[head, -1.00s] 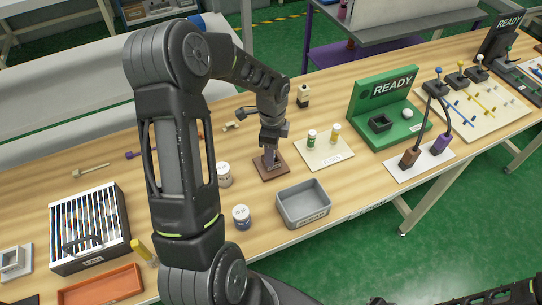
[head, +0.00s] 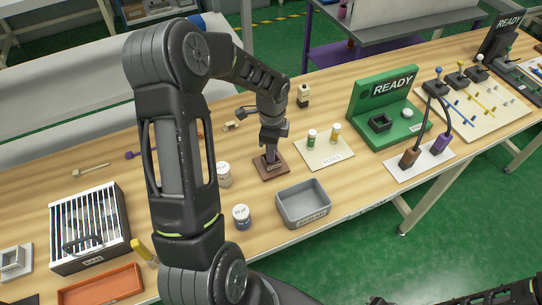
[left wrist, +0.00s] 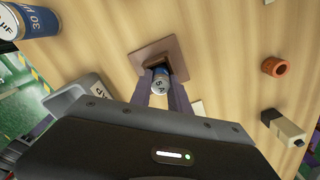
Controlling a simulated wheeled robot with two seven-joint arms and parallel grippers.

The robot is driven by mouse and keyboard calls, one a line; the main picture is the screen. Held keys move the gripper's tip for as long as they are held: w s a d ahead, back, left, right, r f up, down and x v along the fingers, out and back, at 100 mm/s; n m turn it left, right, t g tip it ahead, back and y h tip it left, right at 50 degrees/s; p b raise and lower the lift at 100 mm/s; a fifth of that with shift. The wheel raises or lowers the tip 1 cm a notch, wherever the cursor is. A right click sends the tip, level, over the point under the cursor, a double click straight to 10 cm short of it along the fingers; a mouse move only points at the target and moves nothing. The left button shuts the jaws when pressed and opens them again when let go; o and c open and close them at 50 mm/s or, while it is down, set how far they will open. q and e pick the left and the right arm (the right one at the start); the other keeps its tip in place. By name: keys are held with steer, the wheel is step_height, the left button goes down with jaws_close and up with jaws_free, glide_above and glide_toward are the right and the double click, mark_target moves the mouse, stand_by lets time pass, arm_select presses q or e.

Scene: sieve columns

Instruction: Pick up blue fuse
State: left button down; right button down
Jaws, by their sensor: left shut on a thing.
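The blue fuse (left wrist: 160,83) shows in the left wrist view as a short cylinder with a pale, marked end. It stands at a brown square holder (left wrist: 178,53), which also shows in the head view (head: 283,168) on the wooden table. My left gripper (head: 269,154) points down over this holder. In the left wrist view its two fingers (left wrist: 160,88) are closed on the fuse from both sides. In the head view the fingers hide the fuse. How deep it sits in the holder I cannot tell.
A card (head: 330,155) bears a green and a yellow fuse. A green READY station (head: 390,100) stands at the right.

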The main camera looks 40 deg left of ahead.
arm_select(q)
step_height(320, 180, up, 10)
steer(key=shift+r+b, duration=0.1)
steer(key=shift+b, duration=0.7)
stand_by(0.5)
